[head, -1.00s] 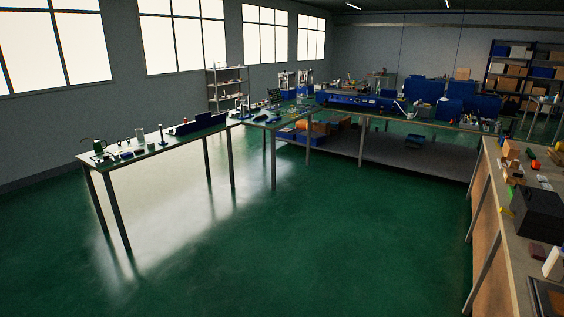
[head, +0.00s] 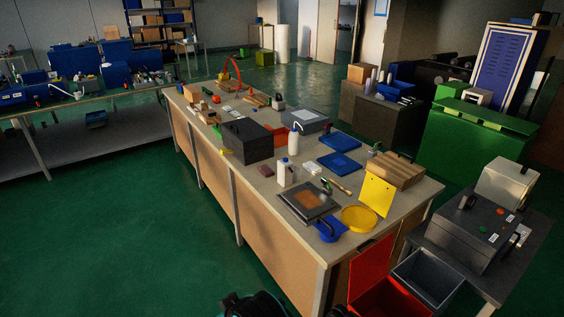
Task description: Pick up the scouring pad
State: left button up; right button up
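A small flat maroon block (head: 266,170), which looks like the scouring pad, lies on the long workbench (head: 243,188) near its front edge. It is between the black box and the white bottle, with bare bench top around it. It is too small to make out its texture. Neither of my grippers can be made out. A dark shape cut off by the bottom edge of the head view may be part of my own body.
A black box (head: 245,141), a white bottle (head: 285,173), a framed dark tray (head: 306,201) and a yellow round dish (head: 360,218) stand on the bench. A red bin (head: 384,298) and grey bin (head: 428,276) stand at its right end. Green floor lies open at left.

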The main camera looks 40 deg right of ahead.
aim_at(264, 169)
jog(key=i+z, duration=0.3)
jog(key=i, duration=0.5)
jog(key=i+j+z, duration=0.15)
jog(key=i+z, duration=0.15)
jog(key=i, duration=0.55)
jog(key=i+z, duration=0.25)
jog(key=z, duration=0.2)
jog(key=i+j+z, duration=0.15)
jog(key=i+z, duration=0.25)
jog(key=i+j+z, duration=0.1)
jog(key=z, duration=0.35)
jog(key=i+j+z, duration=0.2)
jog(key=j+z, duration=0.2)
jog(key=i+j+z, duration=0.15)
jog(key=j+z, duration=0.15)
jog(key=z, duration=0.15)
jog(key=i+j+z, duration=0.15)
jog(key=z, duration=0.2)
jog(key=i+j+z, duration=0.1)
jog(key=j+z, duration=0.3)
jog(key=i+j+z, duration=0.1)
jog(key=j+z, duration=0.25)
jog(key=l, duration=0.05)
